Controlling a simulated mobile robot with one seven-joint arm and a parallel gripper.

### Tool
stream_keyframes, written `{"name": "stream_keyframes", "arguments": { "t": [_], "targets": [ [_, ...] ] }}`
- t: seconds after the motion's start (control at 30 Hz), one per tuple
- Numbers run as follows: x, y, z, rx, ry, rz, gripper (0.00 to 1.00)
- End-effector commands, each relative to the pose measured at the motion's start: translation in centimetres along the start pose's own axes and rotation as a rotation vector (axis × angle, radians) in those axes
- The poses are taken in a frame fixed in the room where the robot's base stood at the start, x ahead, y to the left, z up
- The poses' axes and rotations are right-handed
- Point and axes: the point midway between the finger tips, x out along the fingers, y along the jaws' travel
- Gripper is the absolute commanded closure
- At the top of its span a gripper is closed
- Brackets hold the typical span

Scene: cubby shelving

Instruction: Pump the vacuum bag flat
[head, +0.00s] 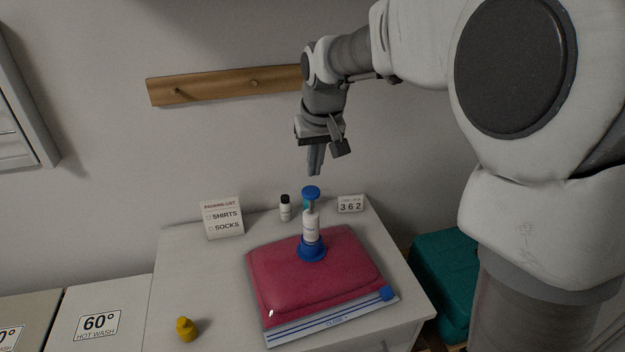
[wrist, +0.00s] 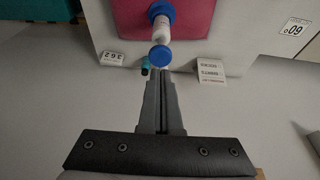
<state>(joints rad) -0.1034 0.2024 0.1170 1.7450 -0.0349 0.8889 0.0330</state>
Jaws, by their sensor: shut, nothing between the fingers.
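The vacuum bag (head: 280,275) lies on the white cabinet top, red and still puffed up, with a clear zip strip with blue lines along its front edge. A white hand pump (head: 311,228) with a blue base and a blue knob (head: 311,192) stands upright on the bag, its knob raised on a short rod. My gripper (head: 315,172) points down just above the knob, with a small gap between them. Its fingers are shut and empty. In the wrist view the shut fingertips (wrist: 159,78) appear close to the blue knob (wrist: 160,56), and the red bag (wrist: 198,15) shows beyond.
A packing list card (head: 222,217), a small black-capped bottle (head: 285,208) and a 362 counter card (head: 350,204) stand behind the bag. A yellow object (head: 186,328) sits front left. A wooden peg rail (head: 220,86) is on the wall. A teal box (head: 445,280) is at right.

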Motion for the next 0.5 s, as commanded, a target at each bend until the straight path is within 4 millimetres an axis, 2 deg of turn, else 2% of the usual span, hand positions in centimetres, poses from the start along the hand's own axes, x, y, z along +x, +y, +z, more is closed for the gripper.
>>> {"name": "stream_keyframes", "arguments": {
  "t": [0.1,0.2,0.33,0.5],
  "targets": [
    [-2.4,0.0,-0.1,0.0,0.005,0.0,1.0],
    [-3.7,0.0,-0.1,0.0,0.003,0.0,1.0],
    [-4.6,0.0,-0.1,0.0,0.003,0.0,1.0],
    [-4.8,0.0,0.0,0.0,0.001,-0.001,1.0]
  ]
}}
